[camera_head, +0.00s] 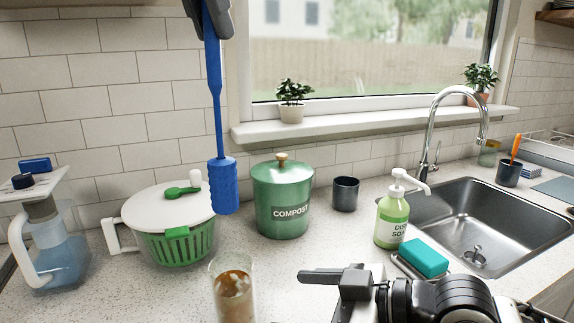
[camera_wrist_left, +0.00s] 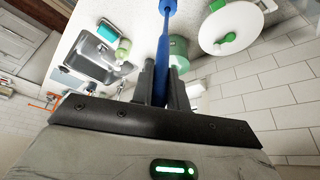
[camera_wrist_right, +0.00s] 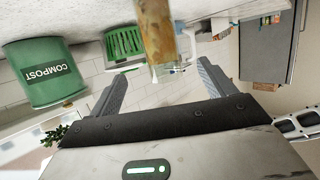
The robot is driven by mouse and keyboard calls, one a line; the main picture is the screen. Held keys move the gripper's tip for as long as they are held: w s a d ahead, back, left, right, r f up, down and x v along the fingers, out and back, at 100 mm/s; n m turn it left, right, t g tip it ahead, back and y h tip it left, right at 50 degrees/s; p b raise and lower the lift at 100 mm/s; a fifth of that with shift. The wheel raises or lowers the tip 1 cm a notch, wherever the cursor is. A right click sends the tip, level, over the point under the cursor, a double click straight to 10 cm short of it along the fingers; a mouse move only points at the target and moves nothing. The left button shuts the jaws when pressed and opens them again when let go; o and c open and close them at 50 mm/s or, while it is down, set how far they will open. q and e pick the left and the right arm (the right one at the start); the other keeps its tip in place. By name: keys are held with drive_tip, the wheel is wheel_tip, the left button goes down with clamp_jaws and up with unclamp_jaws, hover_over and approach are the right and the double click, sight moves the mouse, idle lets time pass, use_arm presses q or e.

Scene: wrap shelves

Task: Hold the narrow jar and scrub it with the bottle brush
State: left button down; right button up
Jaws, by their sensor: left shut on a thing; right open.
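The bottle brush (camera_head: 223,185) is blue, with a long handle and a thick cylindrical head hanging down. My left gripper (camera_head: 208,12) is shut on its handle at the top of the head view; the handle also shows between the fingers in the left wrist view (camera_wrist_left: 163,50). The narrow jar (camera_head: 233,292) is clear glass with brown residue inside, upright on the counter at the bottom edge, its base cut off. My right gripper (camera_head: 335,281) is open and empty, to the right of the jar and apart from it. The jar shows ahead of its fingers in the right wrist view (camera_wrist_right: 158,32).
Behind the jar stand a green compost bin (camera_head: 283,205), a salad spinner (camera_head: 170,222) and a dark cup (camera_head: 345,193). A water pitcher (camera_head: 55,245) is at left. A soap bottle (camera_head: 392,219), teal sponge (camera_head: 423,256) and sink (camera_head: 480,225) are at right.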

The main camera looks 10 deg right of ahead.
sight(250, 298)
drive_tip(key=x, duration=1.1)
drive_tip(key=shift+w+a+f, duration=0.15)
drive_tip(key=shift+a+f, duration=0.05)
drive_tip(key=shift+a, duration=0.1)
drive_tip(key=shift+c, duration=0.2)
drive_tip(key=c, duration=1.1)
